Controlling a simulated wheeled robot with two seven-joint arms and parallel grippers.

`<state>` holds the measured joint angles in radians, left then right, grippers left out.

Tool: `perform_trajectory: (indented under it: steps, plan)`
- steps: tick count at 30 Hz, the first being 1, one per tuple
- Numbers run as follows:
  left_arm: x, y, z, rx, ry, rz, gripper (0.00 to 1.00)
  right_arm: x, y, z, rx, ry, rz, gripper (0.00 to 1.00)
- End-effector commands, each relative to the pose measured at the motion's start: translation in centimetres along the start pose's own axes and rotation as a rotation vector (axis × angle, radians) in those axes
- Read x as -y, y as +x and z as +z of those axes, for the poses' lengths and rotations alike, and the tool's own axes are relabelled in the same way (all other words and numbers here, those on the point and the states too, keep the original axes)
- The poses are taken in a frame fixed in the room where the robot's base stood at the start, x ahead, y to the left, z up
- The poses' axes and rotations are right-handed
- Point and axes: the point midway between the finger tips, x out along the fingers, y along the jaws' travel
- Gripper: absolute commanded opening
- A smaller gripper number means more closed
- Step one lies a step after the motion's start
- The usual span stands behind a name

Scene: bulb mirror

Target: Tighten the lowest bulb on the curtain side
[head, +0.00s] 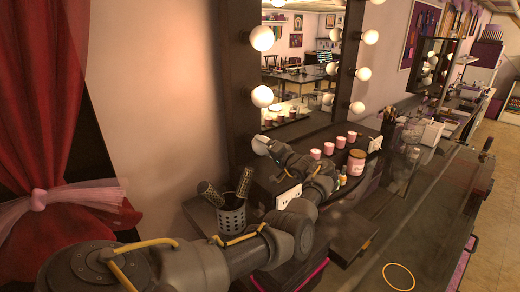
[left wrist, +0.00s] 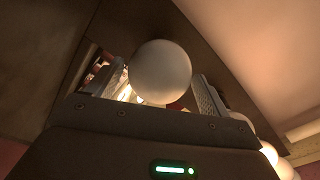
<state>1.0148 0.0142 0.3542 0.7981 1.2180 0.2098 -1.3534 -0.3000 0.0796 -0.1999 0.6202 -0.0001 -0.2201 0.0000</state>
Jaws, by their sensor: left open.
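The lowest bulb on the curtain side (head: 259,143) is on the left post of the mirror frame, partly hidden by my left gripper (head: 270,149). It looks duller than the lit bulbs above it. In the left wrist view the round bulb (left wrist: 160,72) sits between the two fingers of my left gripper (left wrist: 157,88), which are open on either side of it. A gap shows on the right side; contact on the left cannot be told. The bulb's base is hidden. My right gripper is not in view.
The red curtain (head: 40,90) hangs at the left. Pink jars (head: 328,148) and a larger pink tin (head: 356,162) stand right of the gripper. A yellow ring (head: 398,277) lies on the counter. Lit bulbs (head: 262,96) line the frame.

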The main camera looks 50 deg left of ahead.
Motion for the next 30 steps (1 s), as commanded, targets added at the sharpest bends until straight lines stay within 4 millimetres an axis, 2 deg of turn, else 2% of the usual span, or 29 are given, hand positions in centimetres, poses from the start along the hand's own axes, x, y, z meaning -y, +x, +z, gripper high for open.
perform_trajectory:
  steps: [9,20,30]
  plan:
    - [-0.2,0.0,0.1,0.0,-0.178,0.0,0.8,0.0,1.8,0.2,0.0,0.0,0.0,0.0]
    - [0.1,0.0,0.0,0.0,-0.213,0.0,0.8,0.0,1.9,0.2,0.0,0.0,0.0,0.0]
    - [0.1,0.0,0.0,0.0,-0.212,-0.001,0.4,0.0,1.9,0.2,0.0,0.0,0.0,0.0]
